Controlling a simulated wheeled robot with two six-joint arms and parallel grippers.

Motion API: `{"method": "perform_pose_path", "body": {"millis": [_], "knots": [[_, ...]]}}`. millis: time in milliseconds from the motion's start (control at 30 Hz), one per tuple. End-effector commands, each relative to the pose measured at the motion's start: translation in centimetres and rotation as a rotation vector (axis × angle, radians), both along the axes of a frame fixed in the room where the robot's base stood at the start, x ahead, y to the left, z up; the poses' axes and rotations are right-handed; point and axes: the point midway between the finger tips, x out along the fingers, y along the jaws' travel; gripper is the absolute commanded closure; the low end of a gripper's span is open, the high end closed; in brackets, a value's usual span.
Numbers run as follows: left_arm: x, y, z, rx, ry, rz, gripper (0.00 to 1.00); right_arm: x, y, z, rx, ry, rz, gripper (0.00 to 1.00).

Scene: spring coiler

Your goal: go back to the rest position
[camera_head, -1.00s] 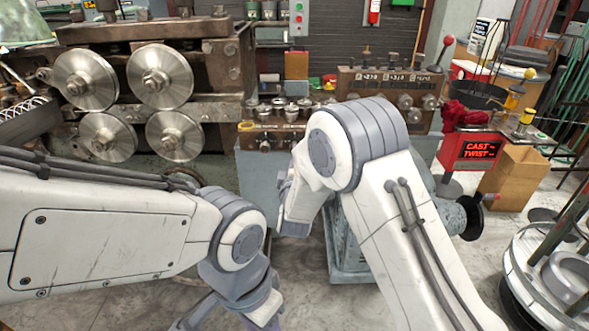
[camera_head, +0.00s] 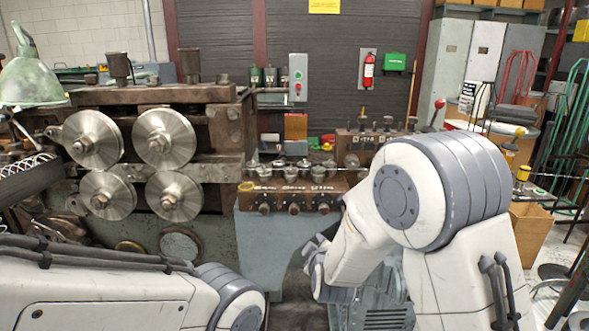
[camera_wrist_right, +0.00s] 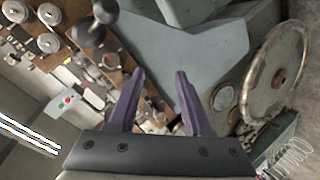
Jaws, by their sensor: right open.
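My right gripper (camera_wrist_right: 158,98) is open in the right wrist view, its two purple fingers apart with nothing between them.
The coiler's steel rollers (camera_head: 165,138) stand at the left. A brown control panel (camera_head: 295,193) sits on a grey cabinet near the middle. A cardboard box (camera_head: 530,232) is at the right. A handwheel (camera_wrist_right: 277,70) is right of the right gripper.

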Motion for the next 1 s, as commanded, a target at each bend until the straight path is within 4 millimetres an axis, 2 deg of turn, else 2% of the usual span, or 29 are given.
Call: {"method": "perform_pose_path", "body": {"millis": [33, 100, 300, 500, 800, 1000], "knots": [[0.0, 0.0, 0.0, 0.0, 0.0, 0.0, 0.5, -1.4, -1.8, -0.3, 0.089, 0.095, -0.042, 0.51], [0.0, 0.0, 0.0, 0.0, 0.0, 0.0, 0.5, -4.0, -3.7, -1.3, 0.207, 0.243, -0.111, 0.51], [0.0, 0.0, 0.0, 0.0, 0.0, 0.0, 0.5, -11.1, -7.7, -3.3, 0.406, 0.541, -0.326, 0.51], [0.0, 0.0, 0.0, 0.0, 0.0, 0.0, 0.5, -16.6, -10.4, -4.1, 0.497, 0.714, -0.518, 0.51], [0.0, 0.0, 0.0, 0.0, 0.0, 0.0, 0.5, -24.0, -13.5, -4.4, 0.571, 0.887, -0.798, 0.51], [0.0, 0.0, 0.7, 0.0, 0.0, 0.0, 0.5, -25.5, -9.6, -2.5, 0.508, 0.945, -0.69, 0.51]]}}
